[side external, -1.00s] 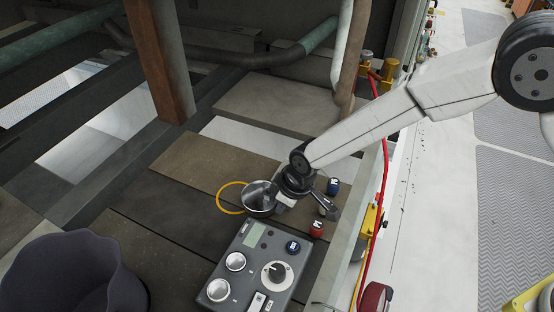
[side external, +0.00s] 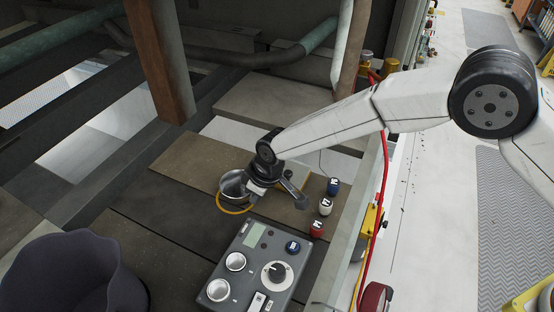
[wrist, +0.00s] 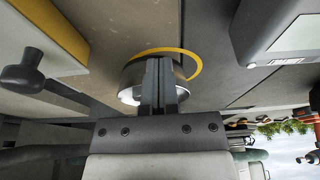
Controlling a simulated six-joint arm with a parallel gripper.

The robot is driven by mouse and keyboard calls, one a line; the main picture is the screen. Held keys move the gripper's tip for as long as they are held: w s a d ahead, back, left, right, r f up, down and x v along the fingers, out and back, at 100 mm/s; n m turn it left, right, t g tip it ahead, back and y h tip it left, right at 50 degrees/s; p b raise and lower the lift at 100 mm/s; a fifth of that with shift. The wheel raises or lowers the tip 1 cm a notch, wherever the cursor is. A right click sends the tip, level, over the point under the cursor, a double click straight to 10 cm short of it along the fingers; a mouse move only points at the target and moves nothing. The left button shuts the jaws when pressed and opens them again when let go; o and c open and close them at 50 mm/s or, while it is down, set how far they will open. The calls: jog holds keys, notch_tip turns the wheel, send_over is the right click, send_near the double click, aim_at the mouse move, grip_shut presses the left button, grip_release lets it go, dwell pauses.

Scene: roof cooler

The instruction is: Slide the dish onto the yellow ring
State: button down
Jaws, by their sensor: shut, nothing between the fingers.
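The dish (side external: 231,185) is a round, shiny metal bowl on the brown board. It lies over the upper part of the yellow ring (side external: 239,212), whose lower edge still shows, so it overlaps the ring off-centre. My gripper (side external: 257,192) is low at the dish's right side, and the arm partly covers the dish. In the wrist view, the shut fingers (wrist: 159,68) stand right in front of the dish (wrist: 130,90), and the ring (wrist: 197,66) curves out around it. I cannot tell whether the fingertips touch the dish.
A grey control box (side external: 257,265) with knobs stands just below the ring. Blue, white and red cans (side external: 325,206) stand to the right. A dark bucket (side external: 72,275) is at lower left. A red hose (side external: 381,190) runs along the right edge. The board left of the ring is clear.

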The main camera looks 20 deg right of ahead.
aim_at(232, 191)
jog(key=shift+r, duration=0.15)
jog(key=v, duration=0.9)
jog(key=shift+r, duration=0.35)
jog(key=w+a+m, duration=0.1)
jog(key=m, duration=0.1)
jog(key=w+a+m, duration=0.2)
jog(key=m, duration=0.1)
jog(key=shift+g+h, duration=0.3)
jog(key=shift+g, duration=0.1)
jog(key=a+m, duration=0.1)
jog(key=m, duration=0.3)
jog(key=w+a+m+g+h, duration=0.1)
jog(key=m, duration=0.3)
jog(key=w+a+m, duration=0.1)
jog(key=m, duration=0.3)
jog(key=shift+a+r+m+g+h, duration=0.1)
jog(key=shift+a+m+g+h, duration=0.2)
jog(key=shift+a+h, duration=0.1)
jog(key=shift+d, duration=0.1)
jog(key=shift+f, duration=5.05)
